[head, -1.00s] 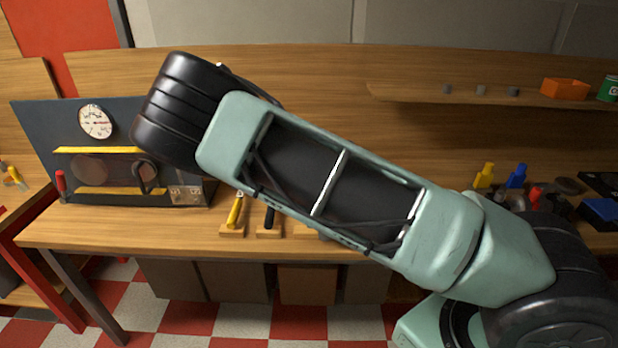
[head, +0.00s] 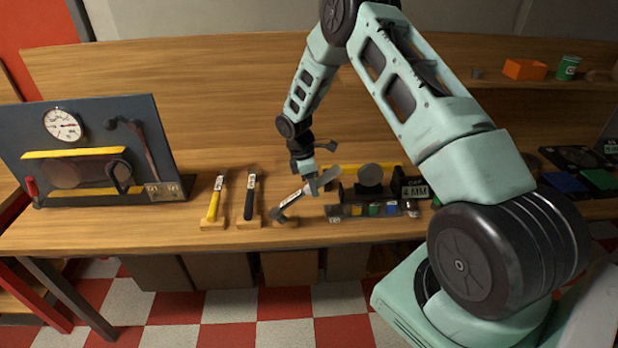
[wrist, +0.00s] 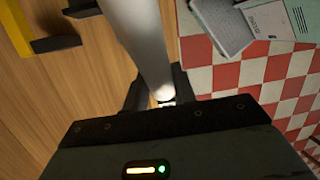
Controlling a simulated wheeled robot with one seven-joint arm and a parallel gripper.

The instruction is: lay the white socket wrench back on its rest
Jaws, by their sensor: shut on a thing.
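The white socket wrench (head: 291,197) has a pale shaft and a dark head at its lower left end. My gripper (head: 316,187) is shut on it near the upper right end. The wrench slants down to the left, its dark head just over or on a small wooden rest (head: 286,224) near the bench's front edge. I cannot tell whether the head touches the rest. In the wrist view the pale shaft (wrist: 142,38) runs up from between my gripper's fingers (wrist: 157,90).
Two wooden rests to the left hold a yellow-handled tool (head: 214,200) and a black-handled tool (head: 250,195). A dark fixture with a "4 MM" sign (head: 414,190) and a tray of coloured pieces (head: 372,209) stand close to the right. A gauge panel (head: 90,150) stands at the left.

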